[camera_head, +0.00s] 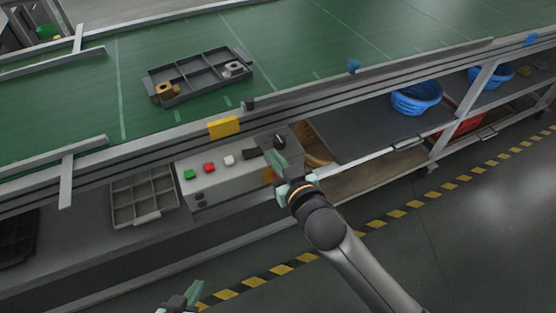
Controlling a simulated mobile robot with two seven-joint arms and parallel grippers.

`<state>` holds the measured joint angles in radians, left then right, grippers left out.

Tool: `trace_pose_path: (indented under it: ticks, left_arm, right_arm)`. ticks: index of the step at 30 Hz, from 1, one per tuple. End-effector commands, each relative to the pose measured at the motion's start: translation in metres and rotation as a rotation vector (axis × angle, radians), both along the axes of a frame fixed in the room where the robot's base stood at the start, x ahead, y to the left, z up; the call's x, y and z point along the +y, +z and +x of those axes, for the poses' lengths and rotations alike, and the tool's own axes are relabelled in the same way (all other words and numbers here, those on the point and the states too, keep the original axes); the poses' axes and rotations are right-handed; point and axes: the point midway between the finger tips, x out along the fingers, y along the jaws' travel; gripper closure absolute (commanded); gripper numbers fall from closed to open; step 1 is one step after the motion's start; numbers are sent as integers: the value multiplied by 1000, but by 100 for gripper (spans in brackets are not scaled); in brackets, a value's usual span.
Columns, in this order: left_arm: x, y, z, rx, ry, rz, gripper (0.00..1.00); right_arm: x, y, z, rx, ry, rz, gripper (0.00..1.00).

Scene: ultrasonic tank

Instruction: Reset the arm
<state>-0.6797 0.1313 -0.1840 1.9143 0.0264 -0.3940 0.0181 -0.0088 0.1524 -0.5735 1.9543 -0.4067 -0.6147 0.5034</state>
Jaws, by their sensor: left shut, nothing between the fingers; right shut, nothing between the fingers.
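My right gripper (275,158) is shut and empty. It is at the right end of the control box (215,180), close to a black knob (280,141) on its top; I cannot tell whether it touches the knob. My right arm reaches up to it from the lower right. My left gripper (193,291) shows only in part at the bottom edge, low over the floor, shut and empty. The rest of my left arm is out of view.
A dark divided tray (203,83) with a brass-coloured part and a silvery part lies on the green conveyor (330,35). Blue baskets (416,97) and a grey compartment tray (143,197) stand on the shelf below. The floor (470,230) at right is clear.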

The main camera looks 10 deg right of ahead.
Motion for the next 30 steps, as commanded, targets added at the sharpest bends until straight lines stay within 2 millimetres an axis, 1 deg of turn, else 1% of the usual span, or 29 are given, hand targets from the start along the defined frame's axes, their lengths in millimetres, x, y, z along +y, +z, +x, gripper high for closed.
trace_pose_path:
  ticks: [3,6,23,26,29,30]
  left_arm:
    - [0,0,0,0,0,0,100]
    - [0,0,0,0,0,0,100]
    - [0,0,0,0,0,0,100]
    - [0,0,0,0,0,0,100]
    - [0,0,1,-1,0,0,100]
    - [0,0,0,-1,0,0,100]
  right_arm:
    - [-4,2,-9,1,0,-1,100]
    - [-5,3,-13,1,-1,-1,100]
    - [-5,2,-14,3,0,-1,100]
    - [-10,-14,-21,37,-3,-2,100]
    - [-25,-51,-39,117,-13,-8,100]
    - [-33,-71,-51,160,-17,-11,100]
